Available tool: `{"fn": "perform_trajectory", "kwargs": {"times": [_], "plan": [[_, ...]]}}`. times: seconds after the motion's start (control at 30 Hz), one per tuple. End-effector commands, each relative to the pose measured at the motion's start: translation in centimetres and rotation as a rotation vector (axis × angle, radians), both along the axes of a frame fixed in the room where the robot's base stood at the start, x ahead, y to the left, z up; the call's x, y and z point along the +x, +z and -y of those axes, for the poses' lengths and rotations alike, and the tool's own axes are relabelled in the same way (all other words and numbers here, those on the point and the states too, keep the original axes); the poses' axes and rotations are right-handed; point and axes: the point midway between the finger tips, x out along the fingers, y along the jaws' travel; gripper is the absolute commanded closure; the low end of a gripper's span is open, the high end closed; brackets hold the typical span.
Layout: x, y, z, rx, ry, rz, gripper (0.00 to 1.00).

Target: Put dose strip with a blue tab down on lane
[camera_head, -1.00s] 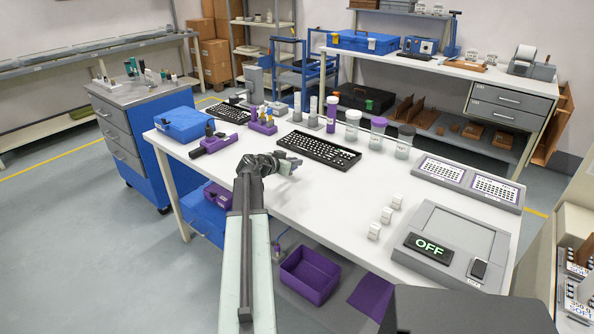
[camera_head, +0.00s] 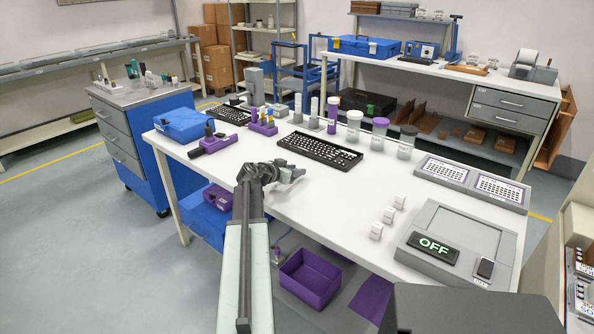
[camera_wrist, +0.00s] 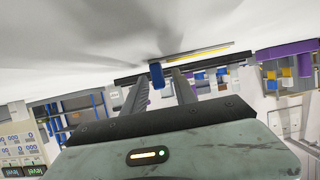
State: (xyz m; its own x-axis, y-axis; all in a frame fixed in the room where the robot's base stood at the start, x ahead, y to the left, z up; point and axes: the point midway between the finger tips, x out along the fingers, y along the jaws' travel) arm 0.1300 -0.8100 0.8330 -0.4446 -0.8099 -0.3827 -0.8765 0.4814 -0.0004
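My gripper (camera_head: 289,173) is low over the front part of the white table, in front of the black keyboard (camera_head: 320,149). In the wrist view a small blue tab (camera_wrist: 157,75) sits between the tips of my two fingers, which close in around it. I take it as the dose strip's tab; the rest of the strip is not clear. In the head view the strip is too small or hidden to make out. I cannot pick out a marked lane in either view.
On the white table (camera_head: 350,190), a grey device (camera_head: 460,245) reading OFF, white blocks (camera_head: 388,215) and patterned trays (camera_head: 472,183) stand at right. The table's middle is clear.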

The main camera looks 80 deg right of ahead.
Motion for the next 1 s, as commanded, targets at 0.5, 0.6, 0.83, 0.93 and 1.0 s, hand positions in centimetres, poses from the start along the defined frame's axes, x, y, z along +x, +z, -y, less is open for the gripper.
{"fn": "perform_trajectory", "kwargs": {"times": [0.5, 0.6, 0.83, 0.93, 1.0], "plan": [[3.7, 4.1, -7.3, 0.000, 0.000, 0.000, 0.67], [4.5, 4.7, -8.6, 0.000, 0.000, 0.000, 0.67], [5.2, 5.0, -9.7, 0.000, -0.002, 0.000, 0.67], [5.2, 4.9, -9.7, 0.000, -0.002, 0.000, 0.67], [5.2, 4.9, -9.7, 0.000, -0.003, 0.000, 0.67]]}}
